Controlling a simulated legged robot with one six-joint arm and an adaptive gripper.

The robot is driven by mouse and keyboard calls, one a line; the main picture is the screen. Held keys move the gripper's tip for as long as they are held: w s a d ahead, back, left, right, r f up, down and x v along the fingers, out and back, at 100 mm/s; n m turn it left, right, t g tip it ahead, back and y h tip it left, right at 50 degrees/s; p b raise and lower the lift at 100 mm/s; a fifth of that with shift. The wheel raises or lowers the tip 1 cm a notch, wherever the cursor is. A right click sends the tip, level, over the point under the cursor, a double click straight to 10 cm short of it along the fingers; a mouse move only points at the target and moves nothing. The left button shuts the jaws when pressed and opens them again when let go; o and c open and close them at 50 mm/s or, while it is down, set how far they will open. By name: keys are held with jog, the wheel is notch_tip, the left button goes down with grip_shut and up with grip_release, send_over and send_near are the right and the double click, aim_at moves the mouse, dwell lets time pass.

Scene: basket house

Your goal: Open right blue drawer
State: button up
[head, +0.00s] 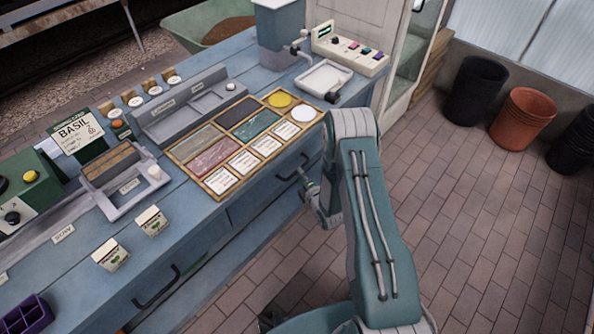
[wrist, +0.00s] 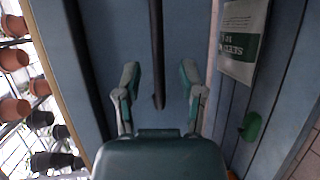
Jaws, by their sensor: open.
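The right blue drawer (head: 262,197) is in the front of the blue workbench, left of my arm in the head view. It looks shut. Its dark bar handle (head: 291,170) shows near the top of its front. My gripper (head: 312,192) is in front of the drawer's right part, partly hidden by my arm. In the wrist view my gripper (wrist: 160,78) is open, one finger on each side of the dark handle (wrist: 156,50). Both fingers look apart from the bar, and nothing is held. How deep the fingertips reach around it cannot be told.
A left drawer with a dark handle (head: 157,287) is further along the bench. The bench top holds a sample tray (head: 218,182), seed packets (head: 110,254) and devices. A seed bag (wrist: 240,45) shows beside the drawer. The brick floor (head: 480,220) is clear; pots (head: 522,118) stand at the back right.

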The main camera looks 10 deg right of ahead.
jog(key=shift+x, duration=1.55)
grip_shut()
jog(key=shift+s, duration=0.1)
